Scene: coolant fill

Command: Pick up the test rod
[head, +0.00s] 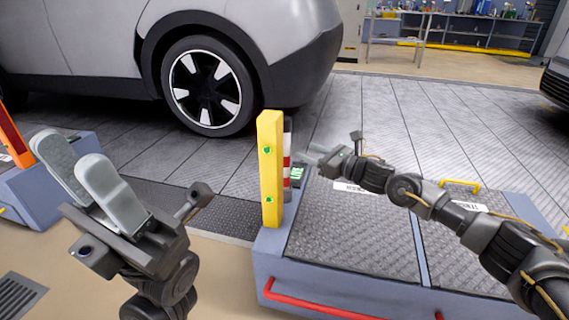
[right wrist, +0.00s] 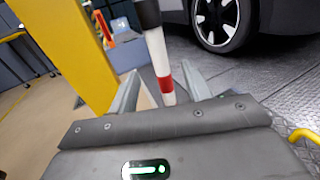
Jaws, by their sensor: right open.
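The test rod (head: 287,165), banded red and white with a dark upper part, stands beside a yellow post in the head view. In the right wrist view the rod (right wrist: 158,50) rises, slightly tilted in the picture, between the two fingers. My right gripper (head: 308,157) is open at the rod, and in its wrist view (right wrist: 161,88) the fingers stand apart on either side of it. I cannot tell whether either finger touches it. My left gripper (head: 69,149) is open and empty at the lower left, away from the rod.
The yellow post (head: 269,170) stands close beside the rod, and shows in the right wrist view (right wrist: 72,45). A grey-blue platform (head: 350,235) with treaded plates and a red rail (head: 325,309) lies below. A car (head: 215,50) stands behind. A blue block with an orange post (head: 14,140) is far left.

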